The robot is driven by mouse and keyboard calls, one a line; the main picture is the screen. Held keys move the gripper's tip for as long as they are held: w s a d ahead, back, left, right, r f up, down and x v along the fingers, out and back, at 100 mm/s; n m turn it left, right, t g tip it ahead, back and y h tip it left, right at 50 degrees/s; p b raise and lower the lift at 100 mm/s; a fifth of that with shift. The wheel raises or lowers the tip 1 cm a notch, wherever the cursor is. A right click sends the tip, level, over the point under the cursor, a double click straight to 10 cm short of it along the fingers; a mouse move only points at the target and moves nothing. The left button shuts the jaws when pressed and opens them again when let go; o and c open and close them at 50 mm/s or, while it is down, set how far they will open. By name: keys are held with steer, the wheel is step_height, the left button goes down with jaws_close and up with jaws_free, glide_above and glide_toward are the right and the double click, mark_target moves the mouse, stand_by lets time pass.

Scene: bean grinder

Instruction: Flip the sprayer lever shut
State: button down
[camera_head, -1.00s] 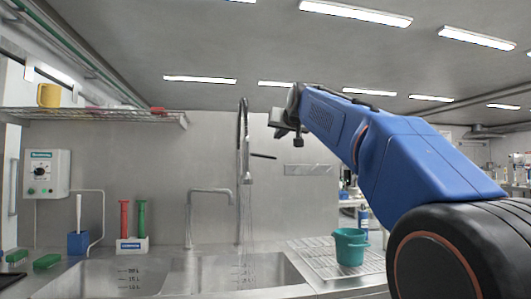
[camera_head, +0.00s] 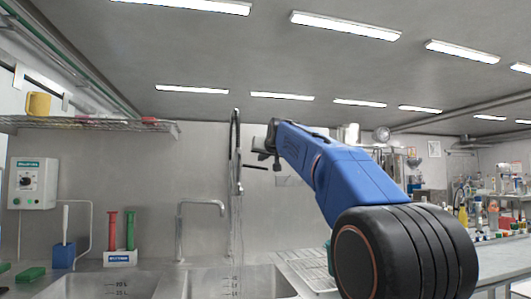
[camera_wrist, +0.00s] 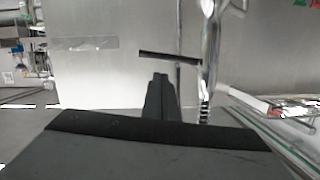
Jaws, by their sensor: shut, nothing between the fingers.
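The sprayer (camera_head: 235,150) is a tall chrome faucet with a hanging spray head above the sink. Its lever (camera_head: 255,167) is a thin dark bar sticking out to the right, nearly level. Faint streaks like water run down below the spray head. My gripper (camera_head: 276,165) is just right of the lever's free end in the head view. In the wrist view, which looks upside down, my gripper (camera_wrist: 160,78) is shut and empty. The lever (camera_wrist: 168,56) crosses just beyond its fingertips, apparently apart from them, and the sprayer pipe (camera_wrist: 208,65) stands to the right.
The steel sink (camera_head: 250,283) is below, with a smaller faucet (camera_head: 180,225) left of the sprayer. A wire shelf (camera_head: 95,125) with a yellow mug (camera_head: 38,104) is at upper left. A drying rack (camera_head: 305,268) lies right of the sink. A teal bucket is mostly hidden behind my arm.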

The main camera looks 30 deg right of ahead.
mark_target(259, 167)
steer(key=shift+w+f, duration=0.7)
steer(key=shift+f, duration=0.3)
steer(key=shift+f+m+y, duration=0.3)
steer(key=shift+f+m, duration=0.35)
steer(key=shift+m, duration=0.15)
steer(key=f+m, duration=0.3)
steer(key=shift+w+a+m+t+y, duration=0.1)
steer(key=shift+a+m+t+y, duration=0.2)
steer(key=shift+a, duration=0.05)
steer(key=shift+f, duration=0.15)
stand_by(0.6)
